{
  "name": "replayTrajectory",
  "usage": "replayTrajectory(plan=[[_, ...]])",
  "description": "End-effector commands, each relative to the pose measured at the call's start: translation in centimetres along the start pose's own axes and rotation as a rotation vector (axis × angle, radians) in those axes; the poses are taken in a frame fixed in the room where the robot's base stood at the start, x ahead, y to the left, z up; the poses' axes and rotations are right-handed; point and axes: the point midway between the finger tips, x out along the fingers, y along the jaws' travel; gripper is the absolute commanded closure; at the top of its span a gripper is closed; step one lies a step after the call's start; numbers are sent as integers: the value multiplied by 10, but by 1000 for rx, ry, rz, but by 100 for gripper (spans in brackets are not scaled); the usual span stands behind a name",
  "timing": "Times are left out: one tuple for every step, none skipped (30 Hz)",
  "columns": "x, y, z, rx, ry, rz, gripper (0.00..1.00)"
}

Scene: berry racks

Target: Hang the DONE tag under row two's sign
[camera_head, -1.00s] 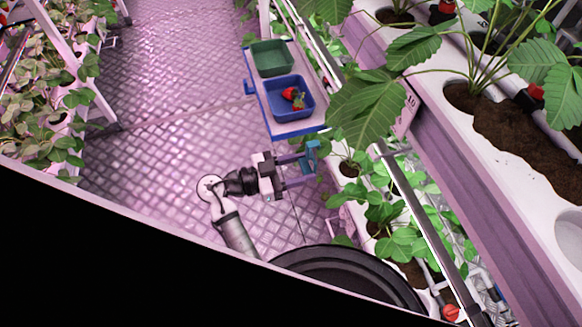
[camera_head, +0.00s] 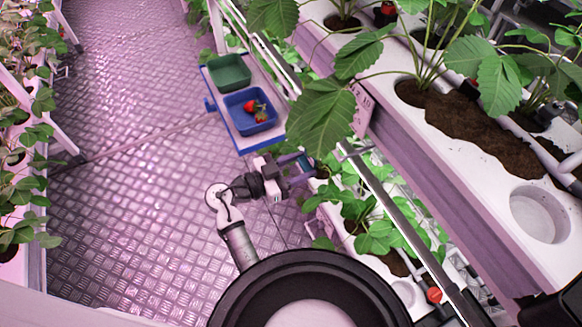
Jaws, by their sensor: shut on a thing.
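My gripper (camera_head: 303,168) is at the centre of the view, between the blue-edged tray and the white planter racks, pointing right. Its two purplish fingers are shut on a small teal-blue piece, which I take to be the DONE tag (camera_head: 308,164). Only a sliver of it shows, and no lettering is readable. A pale pink sign plate (camera_head: 363,110) with dark marks hangs at the end of the upper rack, up and right of the gripper and apart from it. Its number is too small to read, and a large leaf partly covers it.
A blue-edged tray (camera_head: 262,143) holds a green bin (camera_head: 229,72) and a blue bin (camera_head: 250,112) with red strawberries. A metal rail (camera_head: 400,225) runs beside the lower planter. Strawberry leaves (camera_head: 322,122) crowd near the sign. The metal aisle floor (camera_head: 130,150) is open at left.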

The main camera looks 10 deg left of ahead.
Motion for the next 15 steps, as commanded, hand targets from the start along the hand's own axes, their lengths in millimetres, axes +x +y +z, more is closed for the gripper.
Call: replayTrajectory(plan=[[4, 1, -1, -1, -1, 2, 73], [7, 1, -1, -1, -1, 1, 73], [10, 0, -1, -1, -1, 1, 73], [12, 0, -1, -2, -1, 1, 73], [15, 0, -1, -2, -1, 1, 73], [18, 0, -1, -2, -1, 1, 73], [20, 0, -1, -2, 0, 1, 73], [23, 0, -1, -1, 0, 1, 73], [26, 1, -1, -1, 0, 1, 73], [28, 1, -1, -1, 0, 2, 73], [31, 1, -1, -1, 0, 2, 73], [34, 0, -2, -1, 0, 2, 73], [36, 0, -2, -1, 0, 1, 73], [39, 0, -2, -2, 0, 1, 73], [42, 1, -1, -2, -1, 2, 73]])
